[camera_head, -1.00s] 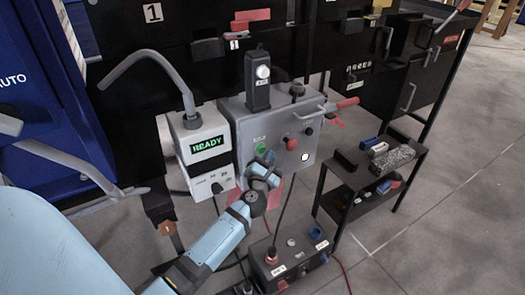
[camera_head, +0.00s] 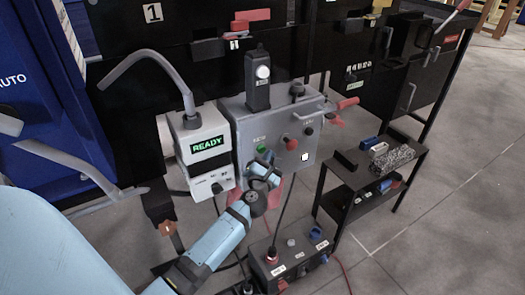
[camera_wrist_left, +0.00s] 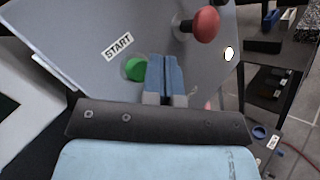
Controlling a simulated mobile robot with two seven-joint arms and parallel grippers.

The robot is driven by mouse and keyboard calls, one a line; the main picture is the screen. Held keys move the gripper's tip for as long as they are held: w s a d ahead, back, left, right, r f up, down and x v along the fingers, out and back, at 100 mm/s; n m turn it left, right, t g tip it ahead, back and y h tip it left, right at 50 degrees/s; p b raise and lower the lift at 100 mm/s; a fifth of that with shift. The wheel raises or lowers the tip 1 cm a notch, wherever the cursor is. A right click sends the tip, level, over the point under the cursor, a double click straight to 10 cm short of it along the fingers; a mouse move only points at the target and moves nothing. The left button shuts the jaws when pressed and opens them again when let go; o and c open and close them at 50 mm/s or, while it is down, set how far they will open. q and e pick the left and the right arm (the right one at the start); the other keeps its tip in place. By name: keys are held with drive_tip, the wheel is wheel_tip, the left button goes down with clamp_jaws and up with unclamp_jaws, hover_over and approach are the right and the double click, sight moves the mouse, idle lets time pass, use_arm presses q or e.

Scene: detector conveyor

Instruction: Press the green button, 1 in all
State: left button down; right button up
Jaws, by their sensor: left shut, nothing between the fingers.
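The green button (camera_head: 261,148) is on the front face of a grey control box (camera_head: 236,118). In the left wrist view the green button (camera_wrist_left: 134,69) sits below a START label (camera_wrist_left: 117,46). My left gripper (camera_head: 267,157) is shut and empty, its blue fingers just below and right of the button in the head view. In the wrist view the fingertips (camera_wrist_left: 165,62) lie beside the button's right edge, pointing at the panel. I cannot tell whether they touch the panel or the button. My right gripper is not in view.
A red button (camera_head: 291,144) is right of the green one, and it stands out large in the wrist view (camera_wrist_left: 205,24). A white box with a READY screen (camera_head: 207,145) stands left. A smaller control box (camera_head: 288,262) is below. A black shelf (camera_head: 377,172) is at right.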

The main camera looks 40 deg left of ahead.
use_arm(q)
drive_tip(key=shift+a, duration=0.15)
idle(0.4)
drive_tip(key=shift+w+a, duration=0.2)
drive_tip(key=shift+a, duration=0.05)
